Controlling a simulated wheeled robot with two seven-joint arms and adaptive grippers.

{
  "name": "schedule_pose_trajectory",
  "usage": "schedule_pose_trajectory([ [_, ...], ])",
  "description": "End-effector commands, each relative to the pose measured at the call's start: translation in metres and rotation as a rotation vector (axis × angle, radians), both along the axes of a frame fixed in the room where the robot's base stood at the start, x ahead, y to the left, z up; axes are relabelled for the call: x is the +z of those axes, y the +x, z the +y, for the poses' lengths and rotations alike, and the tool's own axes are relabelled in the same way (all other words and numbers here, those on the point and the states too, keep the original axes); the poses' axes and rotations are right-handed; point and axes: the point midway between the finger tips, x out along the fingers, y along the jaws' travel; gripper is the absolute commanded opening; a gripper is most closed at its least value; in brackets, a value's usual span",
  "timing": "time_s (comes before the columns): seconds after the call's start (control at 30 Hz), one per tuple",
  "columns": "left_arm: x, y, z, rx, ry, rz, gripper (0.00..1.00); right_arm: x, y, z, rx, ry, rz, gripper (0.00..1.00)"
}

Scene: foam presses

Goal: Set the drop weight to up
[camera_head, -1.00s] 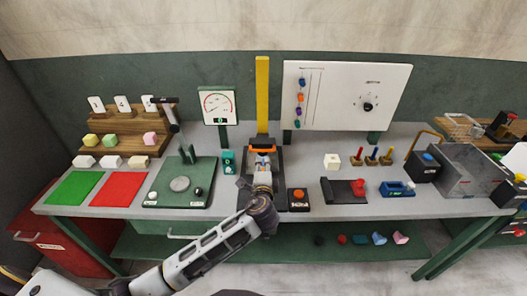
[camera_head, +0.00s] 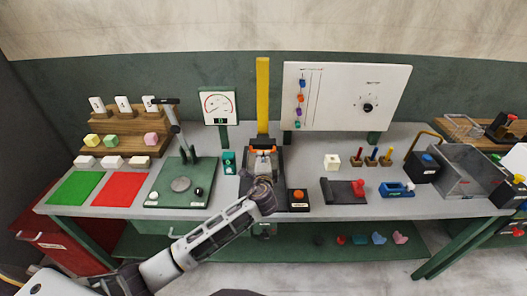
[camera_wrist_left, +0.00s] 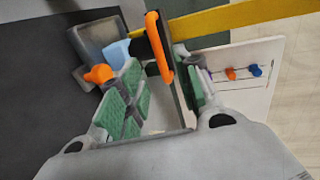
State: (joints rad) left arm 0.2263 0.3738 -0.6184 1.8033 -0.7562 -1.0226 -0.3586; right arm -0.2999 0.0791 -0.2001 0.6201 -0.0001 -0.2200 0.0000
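The drop weight looks like the dark block (camera_head: 250,158) with an orange bar handle at the foot of the yellow upright post (camera_head: 263,95), at the middle of the bench. My left gripper (camera_head: 262,164) is right in front of it and hides part of it. In the left wrist view my left gripper (camera_wrist_left: 158,95) is open, its green pads apart. The orange handle (camera_wrist_left: 160,47) shows between and beyond the fingertips; I cannot tell whether the pads touch it. An orange knob (camera_wrist_left: 98,73) shows beside the left finger. My right gripper is not in view.
A black box with an orange button (camera_head: 298,195) stands just right of the post's base. A green press plate (camera_head: 178,200) with a lever is to the left. A white panel (camera_head: 340,90) stands behind on the right. Several small tools lie along the bench's right.

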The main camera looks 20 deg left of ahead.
Motion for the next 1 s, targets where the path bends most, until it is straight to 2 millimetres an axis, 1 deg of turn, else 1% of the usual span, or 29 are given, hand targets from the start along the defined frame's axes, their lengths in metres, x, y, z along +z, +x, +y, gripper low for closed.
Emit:
schedule_pose_trajectory([
  [0.2, -0.003, 0.020, 0.006, 0.001, 0.000, -0.001, 0.34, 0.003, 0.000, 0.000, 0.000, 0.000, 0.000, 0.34],
  [0.7, -0.013, 0.060, 0.017, 0.001, 0.000, 0.000, 0.34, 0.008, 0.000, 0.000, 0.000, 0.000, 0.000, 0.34],
  [1.0, -0.016, 0.074, 0.021, 0.000, -0.001, 0.000, 0.34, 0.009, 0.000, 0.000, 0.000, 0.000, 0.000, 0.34],
])
